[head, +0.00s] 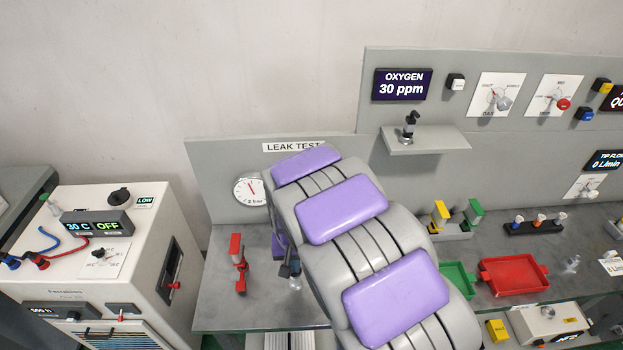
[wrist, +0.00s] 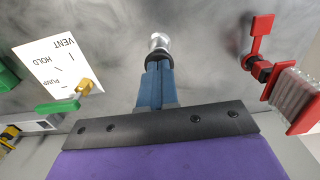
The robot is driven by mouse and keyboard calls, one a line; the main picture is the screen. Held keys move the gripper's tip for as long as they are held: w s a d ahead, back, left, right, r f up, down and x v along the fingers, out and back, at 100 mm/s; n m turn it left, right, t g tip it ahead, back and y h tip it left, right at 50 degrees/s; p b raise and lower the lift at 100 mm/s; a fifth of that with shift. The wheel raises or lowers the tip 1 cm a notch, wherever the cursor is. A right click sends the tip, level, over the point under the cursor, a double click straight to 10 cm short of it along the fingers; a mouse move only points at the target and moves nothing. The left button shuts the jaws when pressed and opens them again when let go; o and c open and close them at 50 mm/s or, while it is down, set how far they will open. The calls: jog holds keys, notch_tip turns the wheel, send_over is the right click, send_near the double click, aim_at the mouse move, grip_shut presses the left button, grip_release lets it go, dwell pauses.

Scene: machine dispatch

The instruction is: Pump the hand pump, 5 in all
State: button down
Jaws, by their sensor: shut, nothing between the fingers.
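A silver knob with a black collar (wrist: 160,42), which I take for the hand pump's top, shows just past my fingertips in the wrist view. A small pale knob (head: 295,284) shows below my gripper in the head view. My gripper (wrist: 158,66) is shut with nothing held, its blue fingers together and pointing at the knob. I cannot tell whether they touch it. In the head view my gripper (head: 289,270) is partly hidden by my arm. A card (wrist: 60,70) reading VENT, HOLD, PUMP lies beside a brass valve with a green handle (wrist: 70,102).
A round gauge (head: 250,191) hangs on the LEAK TEST panel. A red lever fitting (head: 238,264) stands on the bench at left; a red-ended clear cylinder (wrist: 293,95) shows in the wrist view. A white machine (head: 110,245) stands at far left. Red tray (head: 514,291) is right.

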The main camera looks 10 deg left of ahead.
jog(key=shift+f, duration=0.55)
jog(key=shift+r, duration=0.15)
jog(key=shift+r+p, duration=0.7)
jog(key=shift+r, duration=1.35)
jog(key=shift+f, duration=0.2)
